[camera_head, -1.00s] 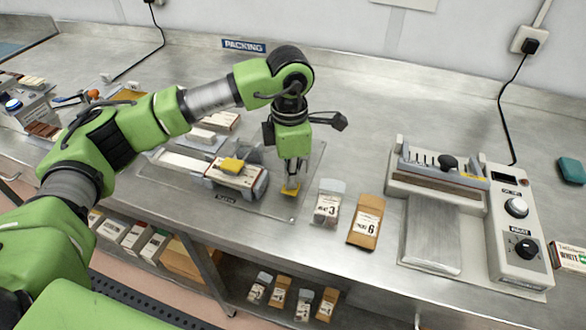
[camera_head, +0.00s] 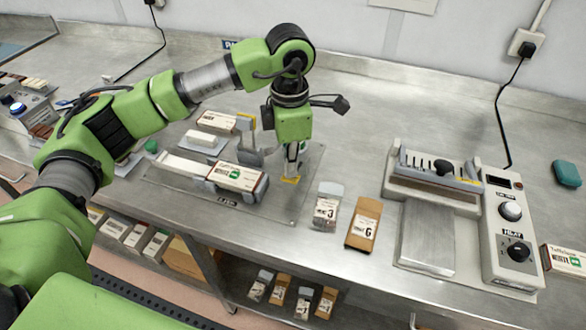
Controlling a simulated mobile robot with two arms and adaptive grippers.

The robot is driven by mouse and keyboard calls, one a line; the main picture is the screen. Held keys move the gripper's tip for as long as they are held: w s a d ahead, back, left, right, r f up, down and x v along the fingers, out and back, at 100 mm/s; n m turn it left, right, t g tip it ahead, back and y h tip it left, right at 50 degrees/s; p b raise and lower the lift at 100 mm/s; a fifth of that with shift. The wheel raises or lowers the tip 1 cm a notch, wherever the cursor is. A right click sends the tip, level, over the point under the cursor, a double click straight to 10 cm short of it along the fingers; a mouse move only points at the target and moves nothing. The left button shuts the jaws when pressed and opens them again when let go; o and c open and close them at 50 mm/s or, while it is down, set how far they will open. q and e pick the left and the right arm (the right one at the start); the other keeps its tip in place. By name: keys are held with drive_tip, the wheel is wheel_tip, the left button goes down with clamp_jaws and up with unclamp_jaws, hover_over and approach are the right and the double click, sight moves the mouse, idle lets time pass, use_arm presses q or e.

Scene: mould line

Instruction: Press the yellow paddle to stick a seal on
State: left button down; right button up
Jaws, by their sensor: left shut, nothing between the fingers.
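My left gripper (camera_head: 291,174) is shut and empty, pointing down to the right of the carton and apart from the paddle. My right gripper is out of view.
A grey pouch (camera_head: 327,207) and a brown pouch (camera_head: 363,222) lie right of the plate. A heat sealer (camera_head: 430,178) with a control box (camera_head: 512,235) stands further right. Another carton (camera_head: 216,122) and a white block (camera_head: 203,140) lie behind the holder.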

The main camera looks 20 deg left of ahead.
use_arm(q)
drive_tip(key=shift+r+p, duration=0.95)
drive_tip(key=shift+r, duration=1.2)
